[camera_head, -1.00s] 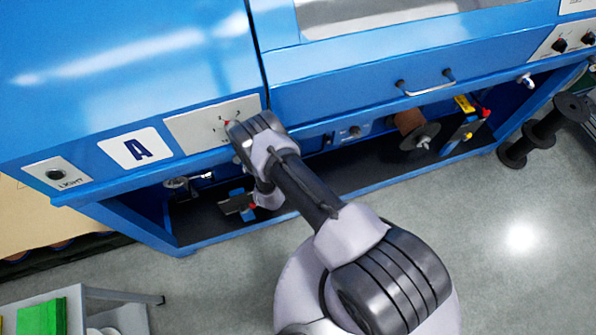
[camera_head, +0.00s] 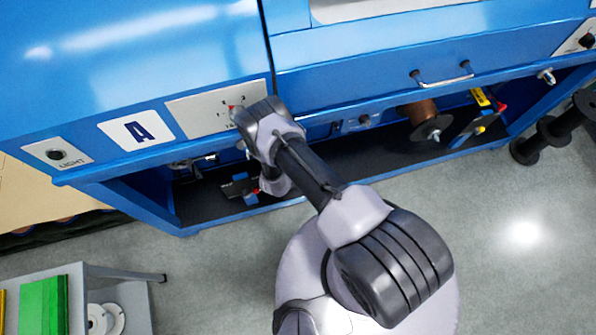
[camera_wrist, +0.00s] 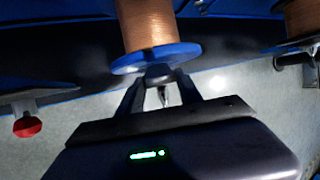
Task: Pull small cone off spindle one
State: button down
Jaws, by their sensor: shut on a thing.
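In the wrist view, a spool of copper wire (camera_wrist: 147,22) with a blue flange (camera_wrist: 155,57) sits above my gripper (camera_wrist: 158,80). A small dark cone (camera_wrist: 158,71) shows in front of the flange, between my fingertips, which are shut on it. A pointed metal tip (camera_wrist: 163,95), perhaps the spindle's end, shows between the fingers. Whether the cone has moved along the spindle cannot be told. In the head view my arm hides the gripper, cone and spool.
A red-tipped part (camera_wrist: 28,125) is at left in the wrist view and another copper spool (camera_wrist: 300,17) at right. In the head view, a blue machine panel (camera_head: 140,130) overhangs the shelf (camera_head: 350,165). Dark reels (camera_head: 545,132) stand right; floor in front is open.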

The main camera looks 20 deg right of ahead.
jog(key=shift+s, duration=0.25)
jog(key=shift+s+p, duration=0.7)
jog(key=shift+s, duration=0.35)
jog(key=shift+s+p, duration=0.35)
jog(key=shift+p, duration=0.1)
jog(key=shift+s, duration=0.15)
jog(key=shift+s+p, duration=1.3)
jog(key=shift+s, duration=0.35)
